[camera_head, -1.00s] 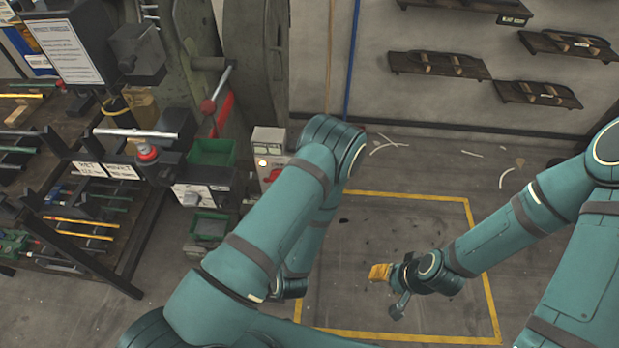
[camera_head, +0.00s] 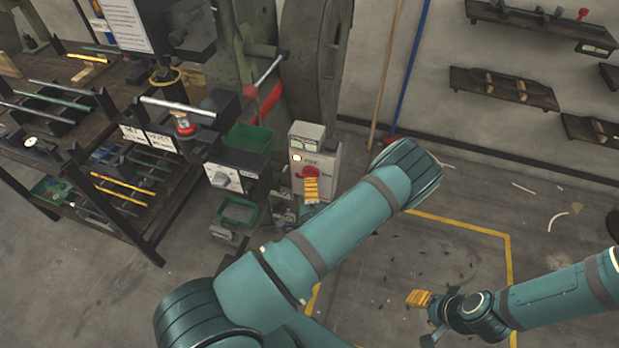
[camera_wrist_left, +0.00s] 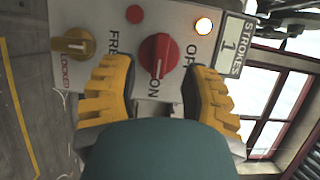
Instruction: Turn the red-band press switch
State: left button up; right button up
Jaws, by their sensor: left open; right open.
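The red-band press (camera_head: 262,103) stands behind a grey-white control box (camera_head: 316,151). On the box's front is a round red switch knob (camera_head: 309,171) with a pale mark; it fills the middle of the left wrist view (camera_wrist_left: 158,54), beside the words ON and OFF. My left gripper (camera_head: 311,190) is open in front of the box. In the wrist view its yellow fingers (camera_wrist_left: 159,66) are on either side of the knob, with a gap on both sides; I cannot tell whether they reach its depth. My right gripper (camera_head: 418,298) is open and empty above the floor.
In the wrist view the panel carries a lit lamp (camera_wrist_left: 203,26), a small red button (camera_wrist_left: 134,14), and a brass-coloured lock (camera_wrist_left: 73,44) marked LOCKED. Left of the box are a green bin (camera_head: 249,139) and a rod rack (camera_head: 125,150).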

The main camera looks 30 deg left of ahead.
aim_at(309, 175)
pick_arm(q)
jog(key=shift+x, duration=2.35)
grip_shut()
